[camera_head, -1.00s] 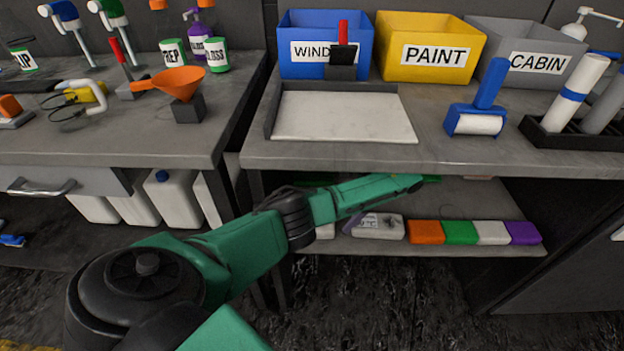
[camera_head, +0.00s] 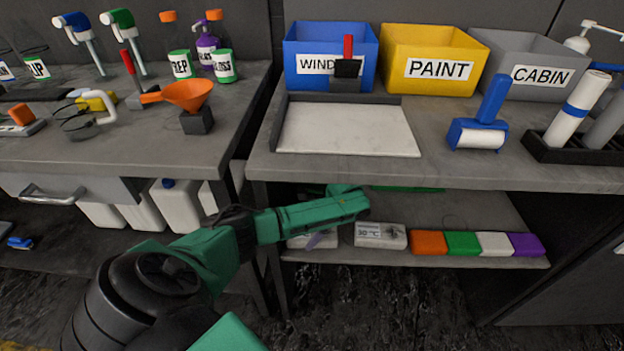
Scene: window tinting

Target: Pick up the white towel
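The white towel (camera_head: 494,243) is a small folded block on the lower shelf of the right-hand bench. It sits in a row between a green towel (camera_head: 462,243) and a purple towel (camera_head: 525,243), with an orange towel (camera_head: 428,242) at the row's left end. My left arm reaches in from the lower left, and its far end with the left gripper (camera_head: 348,191) is under the bench top, left of and above the towel row. It is well apart from the white towel. Its fingers cannot be made out. My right gripper is not in view.
A whitish device marked 30 °C (camera_head: 380,235) sits left of the towels. The bench top (camera_head: 440,172) overhangs the shelf (camera_head: 440,262). Above stand a blue roller (camera_head: 482,125), a white tray (camera_head: 348,127) and labelled bins. Shelf space behind the towels looks clear.

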